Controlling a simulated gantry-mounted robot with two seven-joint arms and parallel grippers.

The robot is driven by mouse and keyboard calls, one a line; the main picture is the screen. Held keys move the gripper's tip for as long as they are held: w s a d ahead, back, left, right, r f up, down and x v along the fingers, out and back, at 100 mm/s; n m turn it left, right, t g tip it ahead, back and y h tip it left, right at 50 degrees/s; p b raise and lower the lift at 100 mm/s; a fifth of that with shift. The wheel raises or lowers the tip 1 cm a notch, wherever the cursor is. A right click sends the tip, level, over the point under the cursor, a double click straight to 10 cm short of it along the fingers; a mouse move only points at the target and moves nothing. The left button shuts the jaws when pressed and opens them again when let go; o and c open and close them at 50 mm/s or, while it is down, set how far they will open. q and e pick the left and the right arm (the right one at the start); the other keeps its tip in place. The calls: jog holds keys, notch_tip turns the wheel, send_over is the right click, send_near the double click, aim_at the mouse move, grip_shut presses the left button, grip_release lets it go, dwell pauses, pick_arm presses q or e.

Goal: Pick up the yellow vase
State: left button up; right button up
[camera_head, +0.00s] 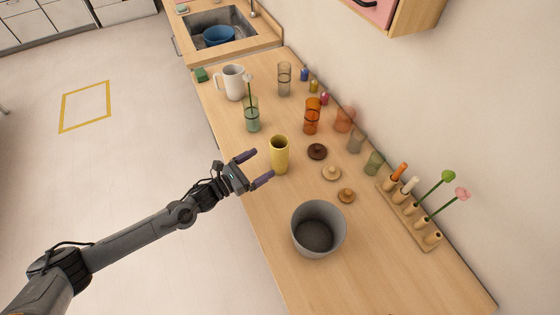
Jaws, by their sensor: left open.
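The yellow vase (280,157) stands upright on the wooden counter, near its left edge in the head view. My left gripper (260,168) comes in from the left at the counter's edge. Its two dark fingers are spread apart and point toward the vase, with nothing held between them. The fingertips are close to the vase's left side; I cannot tell whether they touch it. My right gripper is not in this view.
The wooden counter (385,287) holds a grey pot (340,233) below the vase, a green glass (252,121) with a stem above it, and an orange glass (312,118) to the right. Small round lids (331,173) lie right of the vase. The near counter end is clear.

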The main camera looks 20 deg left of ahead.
aim_at(286, 139)
pick_arm(q)
jog(key=x, duration=0.4)
jog(key=shift+d+r, duration=0.15)
jog(key=x, duration=0.6)
jog(key=shift+w+a, duration=0.2)
jog(key=shift+a, duration=0.05)
jog(key=shift+c, duration=0.4)
jog(key=c, duration=1.3)
jog(key=shift+r, duration=2)
jog(key=s+d+r, duration=0.6)
jog(key=d+r, duration=0.1)
jog(key=d, duration=0.3)
jog(key=shift+s, duration=0.2)
